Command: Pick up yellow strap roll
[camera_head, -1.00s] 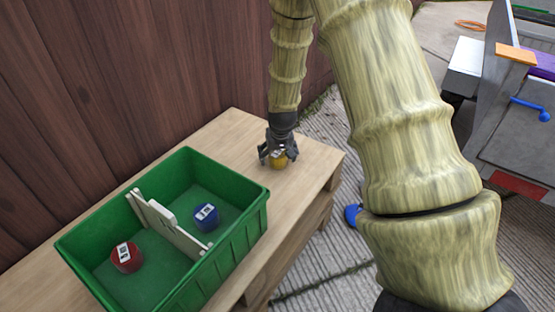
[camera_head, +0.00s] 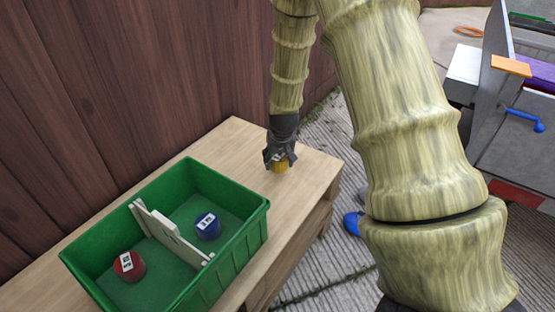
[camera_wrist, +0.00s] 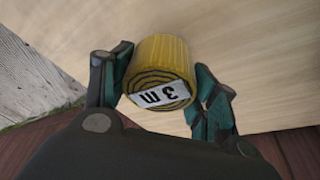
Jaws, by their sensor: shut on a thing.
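The yellow strap roll (camera_head: 279,167) is at the far right end of the wooden bench, beneath my gripper (camera_head: 279,160). In the wrist view the yellow strap roll (camera_wrist: 163,62) shows its wound end with a white label marked "3 m". My gripper (camera_wrist: 162,88) is shut on it, with one finger against each side. In the head view the roll is partly hidden by the fingers, and I cannot tell whether it touches the bench top.
A green crate (camera_head: 248,222) stands on the wooden bench (camera_head: 313,171), left of my gripper. A pale divider (camera_head: 166,232) splits it, with a red roll (camera_head: 130,266) and a blue roll (camera_head: 208,227) on either side. A wooden wall (camera_head: 120,70) rises behind.

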